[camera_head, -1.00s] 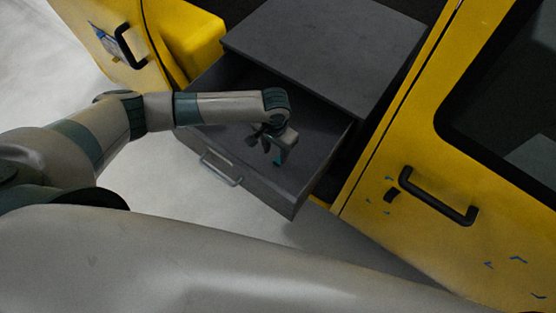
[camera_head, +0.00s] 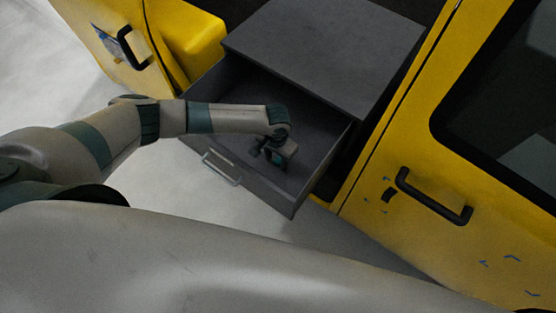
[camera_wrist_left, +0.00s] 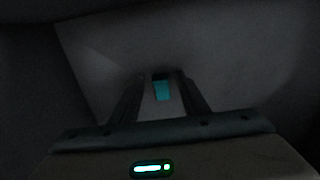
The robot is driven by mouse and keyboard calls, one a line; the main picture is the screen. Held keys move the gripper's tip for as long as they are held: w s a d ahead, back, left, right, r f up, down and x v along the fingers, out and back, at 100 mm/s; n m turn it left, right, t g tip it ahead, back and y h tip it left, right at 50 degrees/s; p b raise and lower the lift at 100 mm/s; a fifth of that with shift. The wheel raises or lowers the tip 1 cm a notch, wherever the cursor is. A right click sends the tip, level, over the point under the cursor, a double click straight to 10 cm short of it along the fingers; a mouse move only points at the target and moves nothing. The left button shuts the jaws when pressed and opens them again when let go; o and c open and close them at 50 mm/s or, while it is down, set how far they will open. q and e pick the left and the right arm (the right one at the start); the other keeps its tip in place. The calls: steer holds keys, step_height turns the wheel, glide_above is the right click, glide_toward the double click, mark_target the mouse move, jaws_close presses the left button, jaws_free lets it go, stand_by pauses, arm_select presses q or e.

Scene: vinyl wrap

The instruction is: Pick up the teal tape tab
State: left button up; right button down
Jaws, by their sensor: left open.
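In the head view my left gripper (camera_head: 272,157) points down into the open grey drawer (camera_head: 240,178). It is open, and the tab cannot be told apart from the gripper there. My right gripper is not in view.
The drawer's walls stand around my left gripper, with a metal handle (camera_head: 221,168) on its front. A grey cabinet top (camera_head: 325,50) is behind it. A yellow door (camera_head: 400,235) with a black handle (camera_head: 433,197) and small blue marks is at right.

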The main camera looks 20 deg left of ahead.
mark_target(276, 161)
arm_select(q)
steer(key=shift+c, duration=0.2)
jaws_close()
steer(key=shift+r, duration=0.2)
step_height(276, 161, up, 10)
steer(key=b, duration=0.2)
steer(key=shift+f, duration=0.15)
stand_by(0.5)
steer(key=shift+w, duration=0.1)
